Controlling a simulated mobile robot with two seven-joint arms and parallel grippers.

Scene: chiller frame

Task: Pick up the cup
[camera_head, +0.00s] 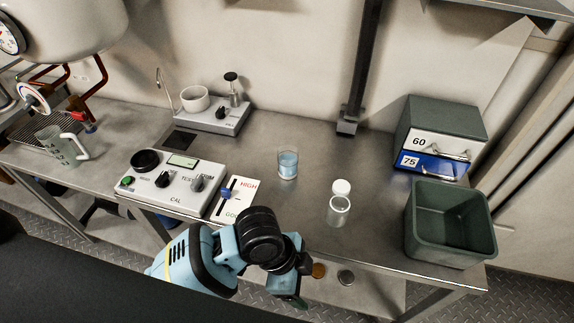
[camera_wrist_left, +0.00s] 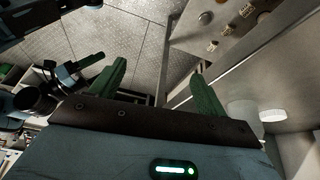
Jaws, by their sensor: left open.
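A clear glass cup (camera_head: 288,164) with pale blue liquid stands upright near the middle of the metal bench. A white cup (camera_head: 194,98) sits on a grey device at the back left. No cup is clearly visible there.
A clear jar (camera_head: 339,210) with a white lid stands right of the glass cup. A dark green bin (camera_head: 451,256) and a drawer box (camera_head: 438,140) stand at the right.

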